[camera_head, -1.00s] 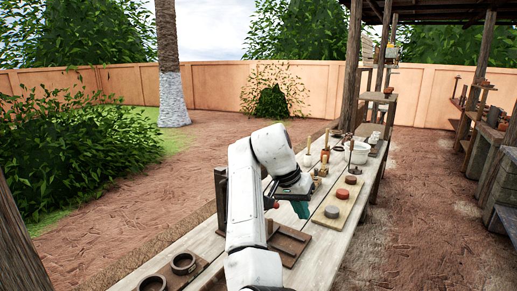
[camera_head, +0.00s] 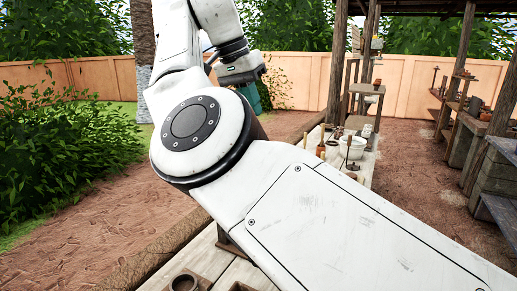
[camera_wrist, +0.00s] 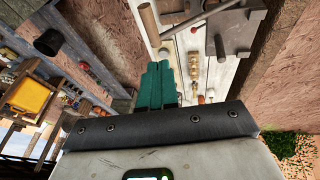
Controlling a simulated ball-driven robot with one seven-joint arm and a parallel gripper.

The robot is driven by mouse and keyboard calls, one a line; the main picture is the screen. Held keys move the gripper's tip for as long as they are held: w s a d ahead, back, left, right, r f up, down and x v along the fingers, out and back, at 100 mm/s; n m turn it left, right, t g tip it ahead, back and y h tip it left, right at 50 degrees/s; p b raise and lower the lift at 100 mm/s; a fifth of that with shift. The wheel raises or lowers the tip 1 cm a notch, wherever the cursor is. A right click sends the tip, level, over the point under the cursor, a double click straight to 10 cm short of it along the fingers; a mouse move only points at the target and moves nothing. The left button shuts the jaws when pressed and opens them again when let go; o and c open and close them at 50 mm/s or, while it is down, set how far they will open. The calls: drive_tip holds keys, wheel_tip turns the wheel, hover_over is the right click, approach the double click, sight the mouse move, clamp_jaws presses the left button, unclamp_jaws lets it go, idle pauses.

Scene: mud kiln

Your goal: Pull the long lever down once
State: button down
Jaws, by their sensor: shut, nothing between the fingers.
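My gripper (camera_head: 251,98) has teal fingers and is raised high in the head view, above and left of the workbench. In the wrist view my gripper (camera_wrist: 156,84) shows its fingers together with nothing between them. The bar may be the long lever, but I cannot tell for sure. In the head view my arm hides the mechanism and most of the bench.
Shelves and masonry are at the right. Open dirt lies to the left.

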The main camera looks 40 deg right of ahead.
drive_tip(key=shift+w+r, duration=0.15)
drive_tip(key=shift+w, duration=0.1)
drive_tip(key=shift+w, duration=0.1)
drive_tip(key=s+x, duration=0.2)
drive_tip(key=x, duration=1.1)
drive_tip(key=shift+f+p, duration=0.3)
drive_tip(key=shift+p, duration=0.15)
drive_tip(key=shift+a, duration=0.1)
